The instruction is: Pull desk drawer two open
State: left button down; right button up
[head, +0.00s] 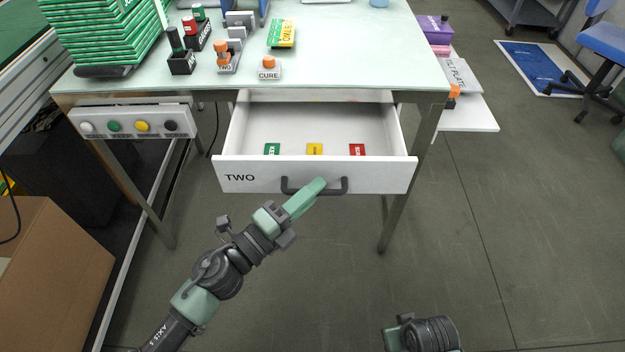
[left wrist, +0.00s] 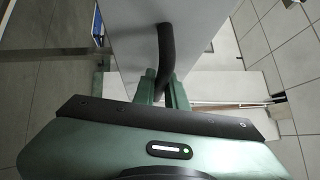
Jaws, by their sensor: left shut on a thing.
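The white drawer marked TWO (head: 240,177) hangs out of the desk (head: 350,70), and its inside shows. Its black bar handle (head: 336,190) is on the front panel. My left gripper (head: 314,188) is at the middle of this handle, shut on it. In the left wrist view the handle (left wrist: 165,50) runs down between the two green fingers (left wrist: 163,88) of my left gripper. Part of my right arm (head: 425,335) shows at the bottom of the head view, but its gripper fingers are not seen.
Green, yellow and red labels (head: 315,149) lie inside the drawer. A button panel (head: 130,122) is fixed left of it. Buttons and a green stack (head: 110,35) stand on the desk. A cardboard box (head: 50,270) is at lower left. The floor in front is clear.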

pick_arm(q)
jog(key=shift+s, duration=1.05)
pick_arm(e)
jog(key=shift+s+f, duration=0.25)
jog(key=shift+s, duration=0.35)
pick_arm(q)
jog(key=c, duration=1.7)
grip_release()
